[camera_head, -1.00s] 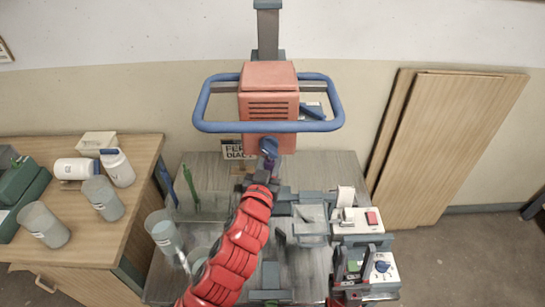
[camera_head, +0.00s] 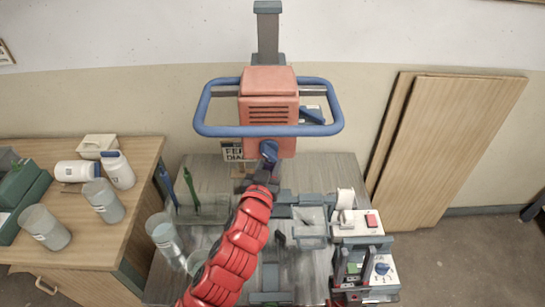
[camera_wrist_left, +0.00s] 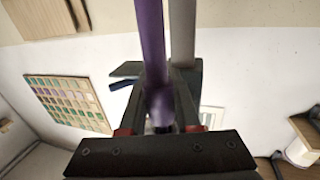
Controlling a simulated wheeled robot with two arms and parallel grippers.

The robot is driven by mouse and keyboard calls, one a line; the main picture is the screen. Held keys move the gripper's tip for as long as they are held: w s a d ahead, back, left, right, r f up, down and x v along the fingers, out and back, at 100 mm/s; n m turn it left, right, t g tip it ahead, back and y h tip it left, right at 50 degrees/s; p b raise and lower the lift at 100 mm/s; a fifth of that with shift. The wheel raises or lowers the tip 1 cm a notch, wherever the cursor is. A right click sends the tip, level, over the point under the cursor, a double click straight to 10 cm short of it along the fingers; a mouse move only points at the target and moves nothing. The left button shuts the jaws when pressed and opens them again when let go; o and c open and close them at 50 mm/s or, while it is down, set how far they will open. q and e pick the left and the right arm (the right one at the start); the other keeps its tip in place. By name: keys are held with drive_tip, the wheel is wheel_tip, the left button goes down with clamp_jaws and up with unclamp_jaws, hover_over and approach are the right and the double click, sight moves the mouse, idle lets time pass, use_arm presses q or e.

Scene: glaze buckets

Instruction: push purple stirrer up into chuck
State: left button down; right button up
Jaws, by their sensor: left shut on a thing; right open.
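The purple stirrer (camera_wrist_left: 151,45) stands upright in the left wrist view, its shaft running out of the top of the picture. My left gripper (camera_wrist_left: 160,118) is shut on it. In the head view, my left gripper (camera_head: 262,180) is below the orange mixer head (camera_head: 268,90), mostly hidden by my red wrist. A dark blue part (camera_head: 268,152), perhaps the chuck, shows at the mixer head's lower front. Whether the stirrer's top is inside the chuck is hidden. My right gripper (camera_head: 355,268) is open and empty at the table's front right.
A blue loop handle (camera_head: 215,130) surrounds the mixer head. A green stirrer (camera_head: 188,185) and a blue one stand in a rack at the back left. Clear cups (camera_head: 163,235) stand left of my arm. A control box (camera_head: 360,225) with a red switch is at right.

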use_arm(q)
drive_tip(key=c, duration=0.5)
unclamp_jaws()
drive_tip(key=shift+c, duration=0.2)
drive_tip(key=shift+f+b+v, duration=0.2)
drive_tip(key=shift+b+v, duration=0.35)
drive_tip(key=shift+v, duration=0.6)
drive_tip(key=p+v, duration=0.4)
drive_tip(key=r+p+v, duration=0.1)
drive_tip(key=p+v, duration=0.1)
drive_tip(key=v, duration=0.1)
drive_tip(key=p+v, duration=0.5)
drive_tip(key=v, duration=0.3)
drive_tip(key=shift+f, duration=0.3)
drive_tip(key=shift+s, duration=0.1)
